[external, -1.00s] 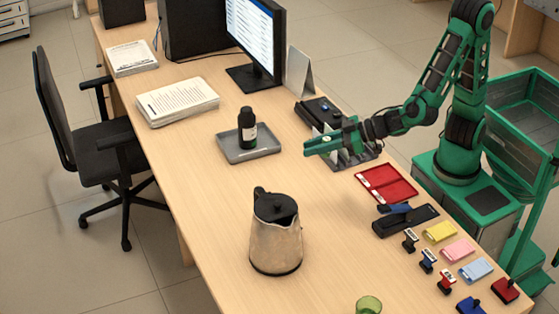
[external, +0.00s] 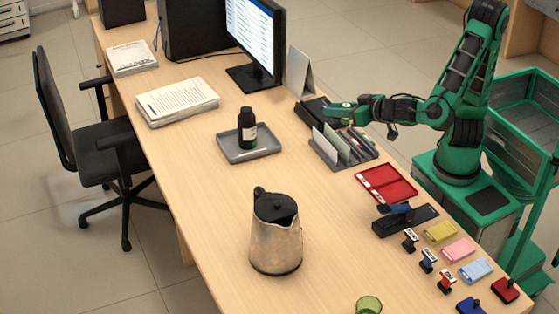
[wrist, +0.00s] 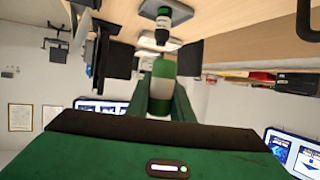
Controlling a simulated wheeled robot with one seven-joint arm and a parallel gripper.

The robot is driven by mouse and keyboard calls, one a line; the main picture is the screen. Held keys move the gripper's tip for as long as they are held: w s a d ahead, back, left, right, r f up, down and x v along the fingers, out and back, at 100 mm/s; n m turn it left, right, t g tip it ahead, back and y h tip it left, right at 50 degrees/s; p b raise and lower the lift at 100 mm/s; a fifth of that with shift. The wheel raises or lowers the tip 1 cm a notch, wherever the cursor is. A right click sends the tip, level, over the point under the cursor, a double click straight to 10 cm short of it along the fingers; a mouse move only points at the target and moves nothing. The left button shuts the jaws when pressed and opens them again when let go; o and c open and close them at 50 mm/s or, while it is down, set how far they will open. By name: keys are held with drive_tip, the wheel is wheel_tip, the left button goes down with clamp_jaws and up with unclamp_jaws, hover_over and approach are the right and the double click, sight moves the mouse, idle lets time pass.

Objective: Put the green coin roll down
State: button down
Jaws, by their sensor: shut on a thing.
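The green coin roll (wrist: 161,85), a cylinder with a white band, is between the fingers of my gripper (wrist: 160,98) in the wrist view. My gripper is shut on it. In the external view my gripper (external: 337,110) is near the black flat object by the monitor, just behind the grey sorter. The roll is too small to make out clearly there. Whether it touches anything below cannot be told.
The grey sorter (external: 327,155) with upright cards stands in front of my gripper. A black bottle (external: 247,125) stands on a grey tray (external: 234,151). A red tray (external: 386,184), a kettle (external: 276,236) and a monitor (external: 254,40) are on the counter. The middle front is clear.

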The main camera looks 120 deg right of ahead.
sight(330, 191)
wheel_tip(330, 191, down, 28)
drive_tip(key=shift+r, duration=0.15)
idle(0.8)
drive_tip(key=shift+f, duration=0.6)
drive_tip(key=c, duration=1.6)
unclamp_jaws()
drive_tip(key=shift+o, duration=0.2)
